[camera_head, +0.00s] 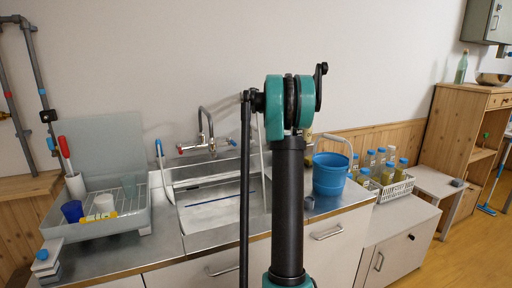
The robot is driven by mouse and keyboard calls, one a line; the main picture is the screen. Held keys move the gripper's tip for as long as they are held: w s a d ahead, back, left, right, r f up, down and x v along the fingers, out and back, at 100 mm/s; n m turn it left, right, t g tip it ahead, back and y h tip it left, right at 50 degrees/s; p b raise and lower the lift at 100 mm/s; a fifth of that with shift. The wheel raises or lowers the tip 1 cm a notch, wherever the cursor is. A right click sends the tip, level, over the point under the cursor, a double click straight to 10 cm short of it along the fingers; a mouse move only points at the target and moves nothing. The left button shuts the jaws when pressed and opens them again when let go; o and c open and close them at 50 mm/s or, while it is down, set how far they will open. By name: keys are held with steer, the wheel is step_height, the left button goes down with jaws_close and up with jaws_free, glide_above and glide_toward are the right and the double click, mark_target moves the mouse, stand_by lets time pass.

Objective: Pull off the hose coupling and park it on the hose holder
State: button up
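A grey tap (205,130) with a red and a blue handle stands at the back of the sink (215,210). A pale hose-like piece with a blue end (159,148) rises at the sink's left edge; I cannot tell whether this is the hose coupling or its holder. My black and teal arm stands upright in the middle and hides part of the sink's right side. My gripper does not show.
A dish rack (140,215) with cups stands left on the steel counter. A blue bucket (330,174) stands right of my arm. A white crate (392,187) holds several blue-capped bottles. Grey pipes run up the left wall. A wooden shelf (455,140) stands far right.

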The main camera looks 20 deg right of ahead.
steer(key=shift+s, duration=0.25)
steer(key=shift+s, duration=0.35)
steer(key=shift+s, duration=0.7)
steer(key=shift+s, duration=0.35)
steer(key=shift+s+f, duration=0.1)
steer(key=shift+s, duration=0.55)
